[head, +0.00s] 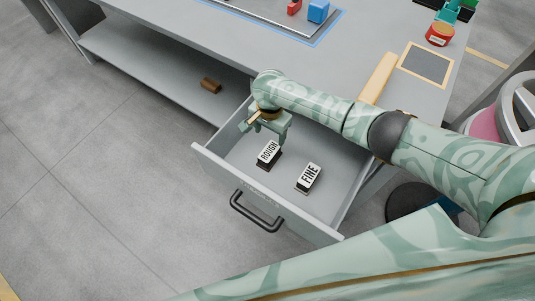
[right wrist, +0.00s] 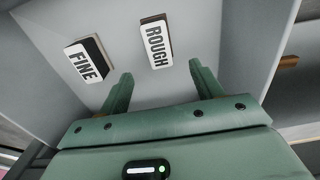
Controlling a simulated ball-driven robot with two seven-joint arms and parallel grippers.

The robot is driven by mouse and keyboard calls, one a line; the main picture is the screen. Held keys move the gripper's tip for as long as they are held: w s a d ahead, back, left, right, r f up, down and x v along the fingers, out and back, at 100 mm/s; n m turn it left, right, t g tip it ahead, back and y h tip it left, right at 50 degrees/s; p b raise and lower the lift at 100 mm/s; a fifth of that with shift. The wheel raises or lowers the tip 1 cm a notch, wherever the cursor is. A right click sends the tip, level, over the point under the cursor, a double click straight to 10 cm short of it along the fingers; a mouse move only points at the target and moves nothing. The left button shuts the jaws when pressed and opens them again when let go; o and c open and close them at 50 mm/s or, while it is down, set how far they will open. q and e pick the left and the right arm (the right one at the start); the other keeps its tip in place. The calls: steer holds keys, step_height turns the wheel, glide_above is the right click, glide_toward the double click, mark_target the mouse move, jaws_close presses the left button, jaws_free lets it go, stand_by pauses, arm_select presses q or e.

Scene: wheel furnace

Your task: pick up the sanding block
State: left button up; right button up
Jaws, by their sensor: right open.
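Two sanding blocks lie in the open drawer (head: 222,171). One is labelled ROUGH (head: 268,153) and the other, to its right in the head view, is labelled FINE (head: 309,177). My right gripper (head: 268,140) is open and empty, just above the ROUGH block's far end. In the right wrist view, the ROUGH block (right wrist: 156,43) lies beyond the gap between the open fingers (right wrist: 160,84), apart from them. The FINE block (right wrist: 87,61) is left of them. My left gripper is not in view.
The drawer has a black handle (head: 257,211) on its front panel. The grey workbench (head: 220,40) is above and behind, with a lower shelf holding a brown cylinder (head: 210,86). A red tin (head: 440,34) stands on the bench top. The drawer walls surround my gripper.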

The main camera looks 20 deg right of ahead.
mark_target(269, 151)
step_height(269, 151, down, 7)
steer(key=b, duration=0.3)
steer(key=shift+r, duration=0.2)
steer(key=f+b, duration=0.4)
steer(key=f, duration=0.1)
steer(key=shift+s+f+b, duration=0.2)
steer(key=shift+f+b, duration=0.05)
steer(key=shift+b, duration=0.1)
steer(key=shift+a+r, duration=0.1)
steer(key=shift+r, duration=0.1)
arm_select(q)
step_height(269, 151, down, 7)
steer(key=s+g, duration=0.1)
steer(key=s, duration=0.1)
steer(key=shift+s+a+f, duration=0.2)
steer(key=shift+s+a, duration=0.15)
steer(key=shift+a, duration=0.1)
arm_select(e)
steer(key=c, duration=1.1)
